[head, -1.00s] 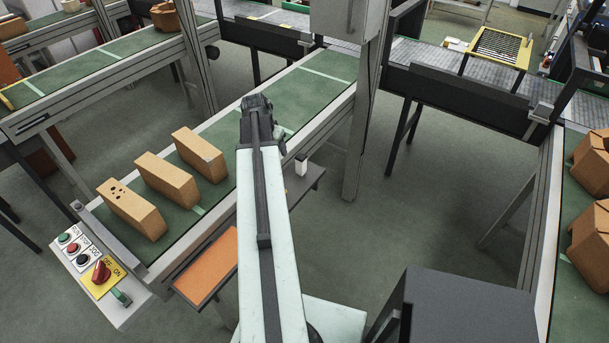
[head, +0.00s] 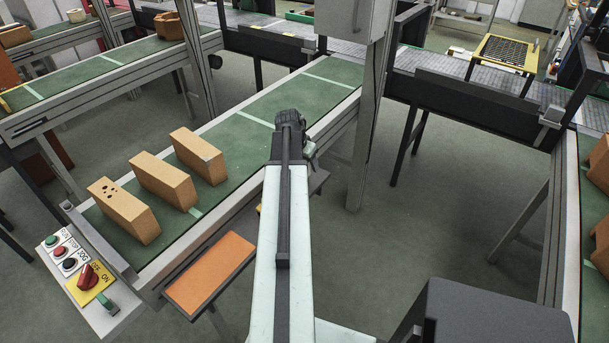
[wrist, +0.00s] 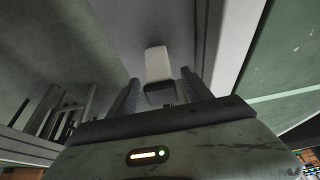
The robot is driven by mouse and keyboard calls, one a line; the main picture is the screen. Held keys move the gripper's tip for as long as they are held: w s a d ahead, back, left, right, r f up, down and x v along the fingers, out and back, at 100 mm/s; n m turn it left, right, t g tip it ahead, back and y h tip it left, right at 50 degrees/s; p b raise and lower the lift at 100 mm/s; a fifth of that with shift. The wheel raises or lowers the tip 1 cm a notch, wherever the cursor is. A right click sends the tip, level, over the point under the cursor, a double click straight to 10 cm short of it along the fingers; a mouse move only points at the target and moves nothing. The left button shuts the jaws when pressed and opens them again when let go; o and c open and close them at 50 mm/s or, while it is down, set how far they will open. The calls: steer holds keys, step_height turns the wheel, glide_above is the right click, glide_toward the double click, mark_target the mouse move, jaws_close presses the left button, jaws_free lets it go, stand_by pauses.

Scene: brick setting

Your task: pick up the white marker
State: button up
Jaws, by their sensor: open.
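The white marker (wrist: 157,62) shows in the wrist view as a pale block-like shape with a dark end toward me. It lies ahead of and between the two fingers of my gripper (wrist: 160,77), which are spread apart. I cannot tell from this view how far off it is, and the fingers are not closed on it.
The green conveyor (head: 240,135) carries several tan bricks (head: 165,180) at left. An orange-topped tray (head: 210,272) and a control panel (head: 78,275) are at lower left. Open floor lies right.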

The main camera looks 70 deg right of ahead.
steer(key=shift+b+x, duration=0.3)
steer(key=shift+x, duration=0.65)
steer(key=shift+a+r, duration=0.1)
steer(key=shift+r, duration=0.05)
jaws_close()
step_height(320, 180, up, 10)
steer(key=p, duration=1)
steer(key=shift+r+p, duration=0.15)
steer(key=shift+p, duration=0.2)
